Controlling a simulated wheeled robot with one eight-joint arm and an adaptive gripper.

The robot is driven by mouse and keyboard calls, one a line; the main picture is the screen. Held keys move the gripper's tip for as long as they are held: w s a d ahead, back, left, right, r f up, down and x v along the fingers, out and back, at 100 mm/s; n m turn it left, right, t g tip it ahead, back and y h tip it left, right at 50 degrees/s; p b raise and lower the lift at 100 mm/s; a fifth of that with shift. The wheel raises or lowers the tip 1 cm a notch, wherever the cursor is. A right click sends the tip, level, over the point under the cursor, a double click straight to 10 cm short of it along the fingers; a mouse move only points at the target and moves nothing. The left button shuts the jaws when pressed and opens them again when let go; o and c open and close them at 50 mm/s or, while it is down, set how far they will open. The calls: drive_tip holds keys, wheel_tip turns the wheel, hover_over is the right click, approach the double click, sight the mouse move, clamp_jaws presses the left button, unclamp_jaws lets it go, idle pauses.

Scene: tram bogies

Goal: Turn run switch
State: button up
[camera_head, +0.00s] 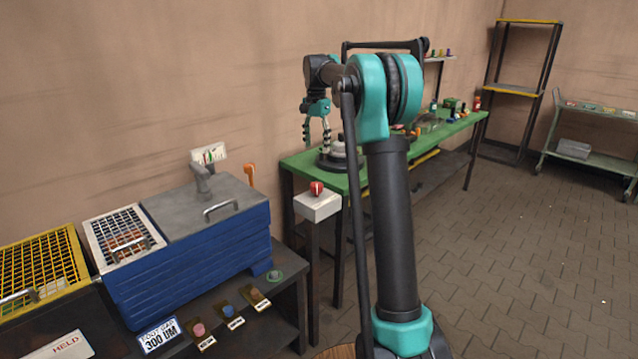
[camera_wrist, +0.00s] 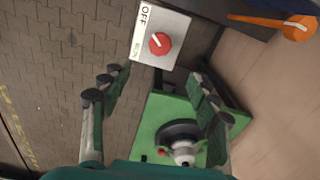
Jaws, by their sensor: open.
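The run switch is a red rotary knob (camera_wrist: 159,44) with a white mark, on a pale box (camera_wrist: 172,22) labelled OFF and RUN in the wrist view. The exact label its mark points to is hard to tell. In the head view the red knob (camera_head: 317,188) sits on top of the pale box (camera_head: 318,206) on a dark post. My gripper (camera_head: 317,140) is open and hangs with its fingers down, above and behind the box in the head view. In the wrist view my gripper (camera_wrist: 150,92) has its fingers spread and empty; the knob appears beyond the fingertips, not touched.
A green table (camera_head: 300,160) with a round dark-based device (camera_wrist: 180,135) stands beside the switch box. An orange lever (camera_wrist: 270,21) is at upper right in the wrist view. A blue tank (camera_head: 190,270) stands left; open floor (camera_head: 500,260) lies right.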

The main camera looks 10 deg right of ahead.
sight(316, 184)
wheel_tip(316, 184, down, 16)
drive_tip(key=shift+r, duration=0.1)
idle(0.4)
drive_tip(key=c, duration=1.2)
